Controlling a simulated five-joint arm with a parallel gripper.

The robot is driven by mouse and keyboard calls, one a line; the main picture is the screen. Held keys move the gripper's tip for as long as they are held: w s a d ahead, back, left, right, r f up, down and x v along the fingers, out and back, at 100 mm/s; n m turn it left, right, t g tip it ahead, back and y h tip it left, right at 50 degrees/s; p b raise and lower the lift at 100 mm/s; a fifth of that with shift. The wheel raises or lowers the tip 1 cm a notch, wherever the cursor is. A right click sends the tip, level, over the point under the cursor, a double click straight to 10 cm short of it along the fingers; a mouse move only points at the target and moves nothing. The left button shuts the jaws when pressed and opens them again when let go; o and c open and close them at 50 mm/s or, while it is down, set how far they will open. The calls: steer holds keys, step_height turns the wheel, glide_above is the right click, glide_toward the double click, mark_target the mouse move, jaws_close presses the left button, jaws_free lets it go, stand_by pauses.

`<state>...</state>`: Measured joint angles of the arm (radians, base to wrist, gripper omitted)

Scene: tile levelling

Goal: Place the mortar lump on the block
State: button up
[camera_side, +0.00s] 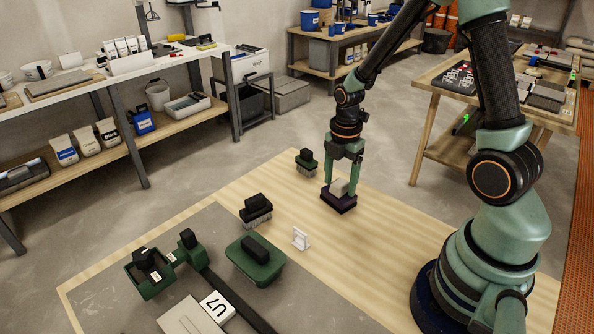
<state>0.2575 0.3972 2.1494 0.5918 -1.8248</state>
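My gripper (341,187) points down near the far edge of the wooden board, with its two green fingers apart. A small pale grey lump (339,187), which looks like the mortar lump, is between the fingertips. A dark, low block (338,203) is directly under the lump on the board. The lump appears to sit on or just above it; the fingers partly cover both. I cannot tell whether the fingers press on the lump.
On the board (375,235) are a black-topped brush (306,160), another brush (257,208), a green float (256,260) and a small white stand (300,238). A green-ended levelling bar (235,300) and a tile marked U7 (216,307) lie in front.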

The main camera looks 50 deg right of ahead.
mark_target(340, 182)
steer(key=shift+r, duration=0.15)
step_height(340, 182, up, 11)
steer(key=s+a+r+m+t, duration=0.5)
steer(key=a+r+m, duration=0.4)
steer(key=m, duration=0.9)
steer(key=shift+s+r+t, duration=0.25)
steer(key=shift+r+t, duration=0.05)
